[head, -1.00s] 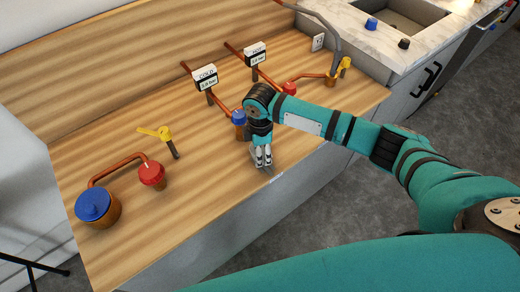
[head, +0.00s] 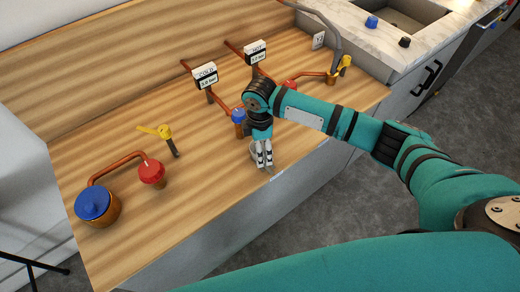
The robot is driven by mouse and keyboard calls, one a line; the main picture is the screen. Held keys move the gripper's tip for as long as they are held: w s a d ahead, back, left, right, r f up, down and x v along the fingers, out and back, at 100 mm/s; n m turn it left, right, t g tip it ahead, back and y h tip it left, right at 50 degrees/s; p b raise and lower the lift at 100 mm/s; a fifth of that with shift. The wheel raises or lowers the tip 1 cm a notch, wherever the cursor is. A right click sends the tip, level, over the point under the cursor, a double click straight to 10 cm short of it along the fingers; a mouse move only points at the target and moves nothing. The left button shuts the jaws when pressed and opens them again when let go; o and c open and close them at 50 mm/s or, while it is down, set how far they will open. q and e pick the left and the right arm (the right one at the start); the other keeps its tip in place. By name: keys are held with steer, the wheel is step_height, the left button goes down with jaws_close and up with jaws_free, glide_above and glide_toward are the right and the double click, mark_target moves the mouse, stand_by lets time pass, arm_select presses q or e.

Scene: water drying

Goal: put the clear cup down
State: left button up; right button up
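The clear cup (head: 253,152) is small and hard to make out. A pale, see-through piece of it shows beside and behind my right gripper's fingers, close to the counter's front edge. My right gripper (head: 264,164) points down there, its two fingers close together. The fingers cover most of the cup, so I cannot tell whether they grip it or whether it rests on the wood. My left gripper is not in view.
The wooden counter (head: 205,205) has free room left of my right gripper. A blue knob (head: 238,116) stands close behind it. Copper pipes, COLD (head: 206,77) and HOT (head: 256,52) gauges and a yellow-handled valve (head: 164,134) stand further off. A sink (head: 400,14) is at the back right.

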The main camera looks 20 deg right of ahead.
step_height(320, 180, up, 10)
steer(key=b, duration=0.1)
steer(key=shift+r, duration=0.25)
